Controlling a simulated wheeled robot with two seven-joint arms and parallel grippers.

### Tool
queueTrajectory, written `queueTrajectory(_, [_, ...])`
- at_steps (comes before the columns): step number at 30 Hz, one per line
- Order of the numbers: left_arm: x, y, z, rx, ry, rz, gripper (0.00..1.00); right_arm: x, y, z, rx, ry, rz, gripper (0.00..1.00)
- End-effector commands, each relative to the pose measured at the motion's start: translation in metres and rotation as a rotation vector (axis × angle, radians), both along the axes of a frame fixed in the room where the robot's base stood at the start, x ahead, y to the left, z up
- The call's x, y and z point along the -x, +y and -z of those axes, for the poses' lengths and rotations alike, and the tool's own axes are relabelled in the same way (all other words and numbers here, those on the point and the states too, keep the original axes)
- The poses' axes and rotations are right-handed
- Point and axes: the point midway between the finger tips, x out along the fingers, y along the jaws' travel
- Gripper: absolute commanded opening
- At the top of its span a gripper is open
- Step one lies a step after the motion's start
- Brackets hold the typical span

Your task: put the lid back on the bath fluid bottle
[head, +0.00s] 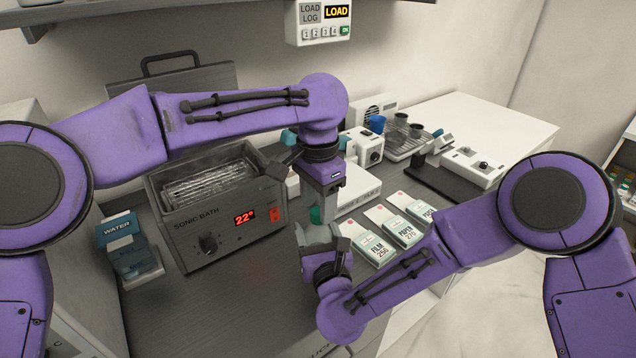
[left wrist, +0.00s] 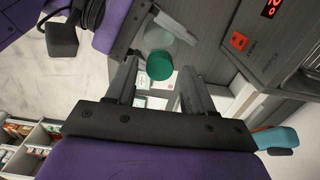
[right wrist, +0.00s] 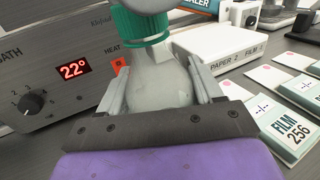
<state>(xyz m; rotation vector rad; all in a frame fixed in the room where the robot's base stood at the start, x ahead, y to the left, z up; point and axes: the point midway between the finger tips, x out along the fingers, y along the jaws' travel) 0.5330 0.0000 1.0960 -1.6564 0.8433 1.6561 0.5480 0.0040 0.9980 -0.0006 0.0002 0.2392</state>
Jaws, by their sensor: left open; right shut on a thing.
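The bath fluid bottle (right wrist: 160,80) is pale and see-through, with a round body. My right gripper (head: 322,242) is shut on it, and the right wrist view shows its fingers on both sides of the bottle. The ribbed green lid (right wrist: 140,28) is at the bottle's neck; I cannot tell how firmly it sits. The lid also shows in the head view (head: 316,214), mostly hidden by the grippers. My left gripper (head: 327,203) points down, open, just above the lid. In the left wrist view the lid (left wrist: 160,65) lies just beyond the fingertips, between their lines.
The sonic bath (head: 225,215), reading 22, stands left of the grippers. A WATER box (head: 120,228) is at its left. Several labelled cards (head: 375,247) lie to the right, near a white box (head: 355,190). The bench front (head: 250,310) is clear.

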Motion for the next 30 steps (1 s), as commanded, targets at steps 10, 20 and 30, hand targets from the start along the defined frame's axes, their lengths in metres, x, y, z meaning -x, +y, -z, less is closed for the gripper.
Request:
queueTrajectory(10, [0.0001, -0.0001, 0.0115, 0.0, -0.001, 0.001, 0.53, 0.0, -0.0001, 0.0, 0.0, 0.0, 0.0, 0.0])
queueTrajectory(20, [0.0001, -0.0001, 0.0113, 0.0, -0.001, 0.001, 0.0, 0.0, -0.0001, 0.0001, 0.0, 0.0, 0.0, 0.0])
queueTrajectory(30, [0.0, 0.0001, 0.0113, -0.001, -0.001, 0.011, 0.61, 0.0001, 0.0, 0.0001, 0.0, 0.0, 0.0, 0.0])
